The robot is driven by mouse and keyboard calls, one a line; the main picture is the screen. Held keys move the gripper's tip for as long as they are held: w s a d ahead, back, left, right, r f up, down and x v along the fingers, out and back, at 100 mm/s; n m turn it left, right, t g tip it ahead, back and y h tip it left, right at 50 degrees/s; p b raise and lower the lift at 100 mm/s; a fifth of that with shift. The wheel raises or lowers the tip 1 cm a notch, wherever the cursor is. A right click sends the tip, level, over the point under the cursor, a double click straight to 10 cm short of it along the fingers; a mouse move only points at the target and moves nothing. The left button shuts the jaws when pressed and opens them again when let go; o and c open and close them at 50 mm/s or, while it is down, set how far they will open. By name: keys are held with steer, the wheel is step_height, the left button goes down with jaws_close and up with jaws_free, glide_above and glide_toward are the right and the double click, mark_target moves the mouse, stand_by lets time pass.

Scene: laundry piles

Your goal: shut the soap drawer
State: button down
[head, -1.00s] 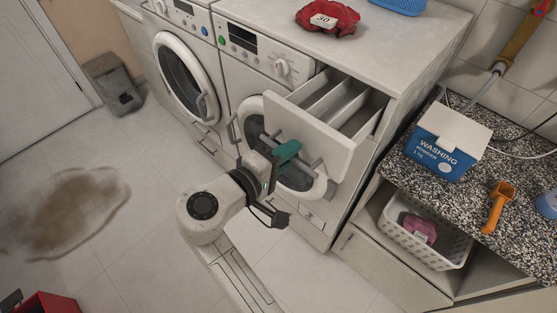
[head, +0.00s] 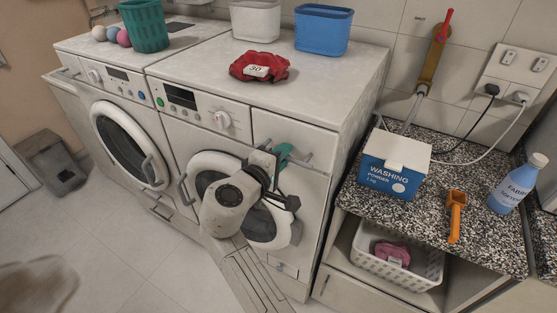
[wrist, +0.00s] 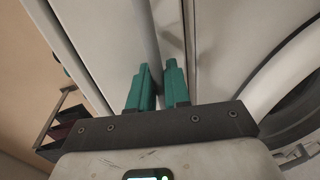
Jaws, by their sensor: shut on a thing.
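The soap drawer (head: 280,133) is the white panel at the upper right of the right-hand washing machine's front. Its front looks flush with the machine, with no open compartments in sight. The drawer's bar handle (wrist: 146,45) runs between the teal fingers in the wrist view. My gripper (head: 285,155) is shut on this handle in the head view, and its fingers also show in the wrist view (wrist: 158,88). My gripper and wrist hide part of the handle and the panel's lower edge.
The round washer door (head: 205,165) is right below my gripper, partly hidden by my arm. A speckled counter (head: 470,225) to the right holds a washing powder box (head: 392,165), an orange scoop (head: 455,215) and a blue bottle (head: 517,185). A red cloth (head: 258,66) lies on the machine top.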

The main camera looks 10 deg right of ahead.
steer(key=shift+w+d, duration=0.1)
steer(key=c, duration=1.2)
jaws_free()
steer(key=shift+w, duration=0.1)
steer(key=shift+c, duration=0.2)
steer(key=b+v, duration=0.1)
steer(key=v, duration=1)
steer(key=shift+b, duration=0.3)
steer(key=shift+f, duration=0.1)
